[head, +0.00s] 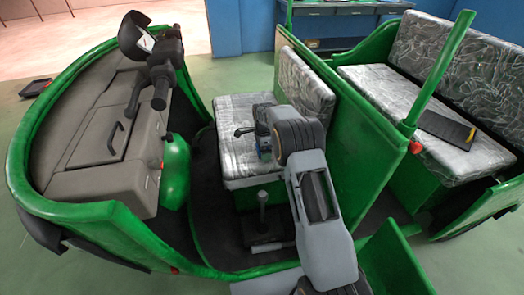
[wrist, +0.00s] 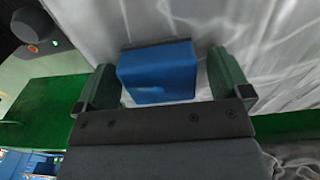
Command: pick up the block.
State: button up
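A blue block (wrist: 157,75) shows in the wrist view, against the silvery, wrinkled seat cover (wrist: 265,50). My gripper (wrist: 160,84) is open, with one finger on each side of the block. A clear gap shows at the right finger; the left finger is very close to the block, and I cannot tell whether it touches. In the head view my gripper (head: 258,138) is over the front seat (head: 232,160), at the end of my grey arm. A small blue patch shows there, mostly hidden, and I cannot tell whether it is the block.
The seat stands inside a green rickshaw. A green partition (head: 360,130) rises to its right, with a rear bench (head: 385,90) beyond. Handlebars (head: 160,75) and a grey front panel (head: 105,135) are at the left. A floor lever (head: 262,215) stands below the seat.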

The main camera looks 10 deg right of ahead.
jog(key=c, duration=1)
jog(key=shift+c, duration=0.2)
jog(key=shift+r, duration=0.1)
notch_tip(320, 180, up, 4)
jog(key=shift+s+f, duration=0.15)
jog(key=shift+f, duration=0.05)
jog(key=s+r, duration=0.9)
jog(key=s, duration=0.4)
jog(key=shift+s, duration=0.4)
jog(key=shift+r, duration=0.1)
